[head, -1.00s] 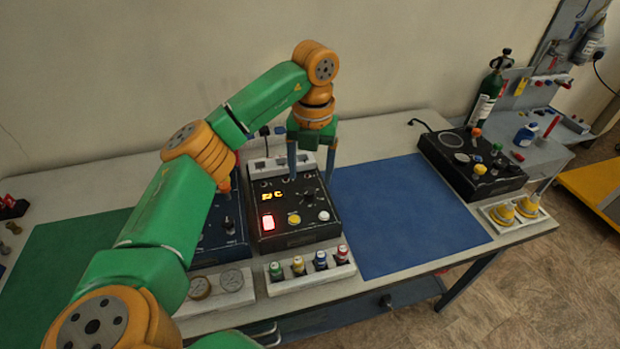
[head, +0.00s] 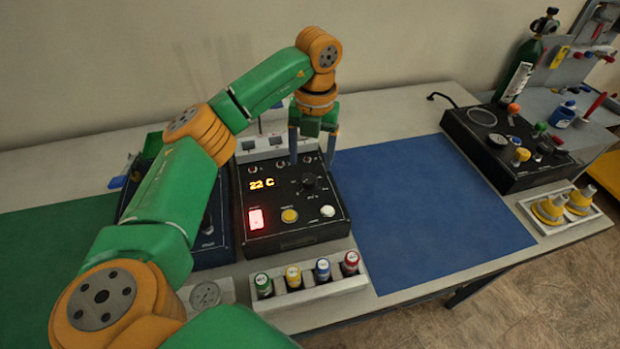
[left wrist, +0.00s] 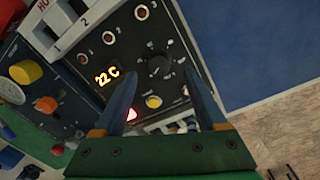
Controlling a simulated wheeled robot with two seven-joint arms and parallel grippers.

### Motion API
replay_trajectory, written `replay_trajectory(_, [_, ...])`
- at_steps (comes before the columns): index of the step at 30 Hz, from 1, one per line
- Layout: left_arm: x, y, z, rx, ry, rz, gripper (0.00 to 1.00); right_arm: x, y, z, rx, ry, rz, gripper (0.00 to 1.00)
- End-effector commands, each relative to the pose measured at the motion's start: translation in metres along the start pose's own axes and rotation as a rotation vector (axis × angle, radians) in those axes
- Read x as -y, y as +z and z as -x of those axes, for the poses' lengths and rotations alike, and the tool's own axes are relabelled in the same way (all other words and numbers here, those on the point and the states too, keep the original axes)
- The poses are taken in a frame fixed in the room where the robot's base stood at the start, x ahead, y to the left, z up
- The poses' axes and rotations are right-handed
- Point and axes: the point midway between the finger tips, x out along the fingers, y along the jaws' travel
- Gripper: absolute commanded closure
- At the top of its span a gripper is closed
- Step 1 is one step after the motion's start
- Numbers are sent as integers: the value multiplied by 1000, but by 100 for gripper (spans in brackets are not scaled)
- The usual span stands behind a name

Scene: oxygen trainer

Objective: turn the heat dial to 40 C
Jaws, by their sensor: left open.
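The black control box (head: 258,220) stands on the table in front of me, and its lit display (head: 262,184) reads 22 C. The heat dial is a black knob (head: 309,181) on the right of the panel, and it also shows in the left wrist view (left wrist: 158,66). My left gripper (head: 312,161) is open and points down over the back right of the box. In the left wrist view its two fingers (left wrist: 160,92) are spread, with the dial in the gap beyond them. Nothing is between the fingers. My right gripper is not in view.
A lit red switch (head: 256,218), a yellow button (head: 289,216) and a white button (head: 328,211) sit along the front of the panel. A rack of capped bottles (head: 312,289) stands before the box. The blue mat (head: 410,210) to the right is clear.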

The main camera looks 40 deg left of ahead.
Motion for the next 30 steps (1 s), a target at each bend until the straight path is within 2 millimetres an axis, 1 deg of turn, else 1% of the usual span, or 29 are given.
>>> replay_trajectory(3, [-1,-1,-22,-5,3,-1,26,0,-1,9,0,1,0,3])
replay_trajectory(6, [-1,-1,-39,-4,2,-1,26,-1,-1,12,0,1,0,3])
replay_trajectory(9, [-1,-1,-51,-2,1,0,26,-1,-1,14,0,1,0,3])
replay_trajectory(12, [0,-1,-55,0,0,-1,26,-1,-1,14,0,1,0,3])
replay_trajectory(17, [0,0,-55,0,0,-1,26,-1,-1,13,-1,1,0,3])
replay_trajectory(18, [0,0,-55,0,0,-1,37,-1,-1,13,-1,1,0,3])
replay_trajectory(20, [0,0,-55,0,0,-1,53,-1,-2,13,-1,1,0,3])
replay_trajectory(21, [0,-1,-55,0,0,-1,64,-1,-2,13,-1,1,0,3])
replay_trajectory(23, [0,-1,-55,0,0,-1,80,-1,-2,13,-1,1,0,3])
replay_trajectory(24, [0,-1,-55,0,0,-1,91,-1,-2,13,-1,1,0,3])
replay_trajectory(25, [0,-1,-55,0,0,-1,99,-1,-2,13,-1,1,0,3])
replay_trajectory(30, [0,-1,-55,0,0,-4,100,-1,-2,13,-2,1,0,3])
